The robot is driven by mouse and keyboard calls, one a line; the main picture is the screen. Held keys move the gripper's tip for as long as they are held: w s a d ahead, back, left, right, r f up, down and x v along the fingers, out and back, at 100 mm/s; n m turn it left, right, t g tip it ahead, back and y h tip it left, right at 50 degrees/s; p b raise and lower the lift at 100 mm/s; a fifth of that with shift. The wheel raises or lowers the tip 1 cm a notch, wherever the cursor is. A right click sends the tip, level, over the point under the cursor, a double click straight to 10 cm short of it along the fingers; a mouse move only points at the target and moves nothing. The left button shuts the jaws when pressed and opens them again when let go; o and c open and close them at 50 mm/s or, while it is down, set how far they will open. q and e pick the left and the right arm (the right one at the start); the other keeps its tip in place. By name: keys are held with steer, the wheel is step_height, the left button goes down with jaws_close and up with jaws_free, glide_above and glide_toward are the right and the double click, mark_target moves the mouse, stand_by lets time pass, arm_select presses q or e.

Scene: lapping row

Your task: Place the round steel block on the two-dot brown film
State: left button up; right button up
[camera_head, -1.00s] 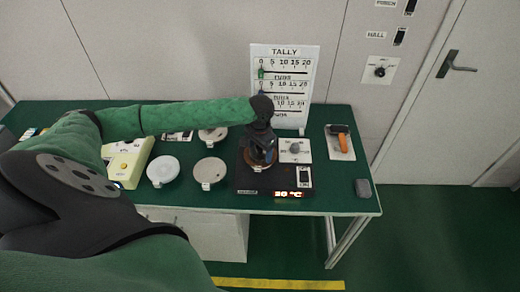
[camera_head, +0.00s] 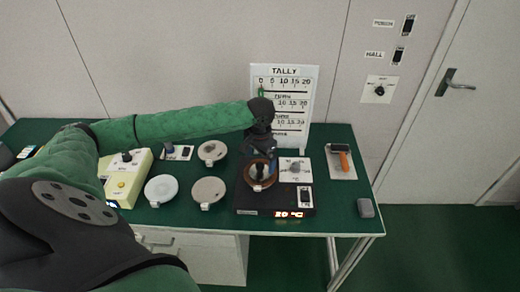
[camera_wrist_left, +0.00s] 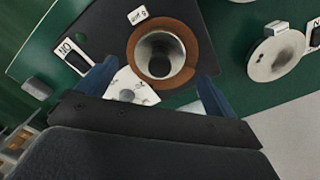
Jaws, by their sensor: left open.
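A round, pale metallic piece (camera_wrist_left: 160,55) with a dark centre sits on a brown round (camera_wrist_left: 192,33) on a black heating plate in the left wrist view. In the head view the brown round (camera_head: 260,184) lies on the black plate (camera_head: 245,200), beneath my gripper, with the pale piece partly hidden. I cannot make out any dots on the brown round. My left gripper (camera_head: 262,152) is just above and behind it. In the wrist view its two blue fingers (camera_wrist_left: 157,88) are spread apart with nothing between their tips. My right gripper is not in view.
Pale round discs (camera_head: 208,191) (camera_head: 161,190) (camera_head: 212,152) lie left of the plate. A cream box (camera_head: 125,180) stands further left. A white knob panel (camera_head: 296,168) and an orange-handled tool (camera_head: 341,158) are right. The tally board (camera_head: 285,85) stands behind.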

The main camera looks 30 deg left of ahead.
mark_target(260, 165)
arm_select(q)
step_height(260, 165, up, 6)
steer(key=shift+r+b, duration=0.25)
steer(key=shift+b, duration=0.45)
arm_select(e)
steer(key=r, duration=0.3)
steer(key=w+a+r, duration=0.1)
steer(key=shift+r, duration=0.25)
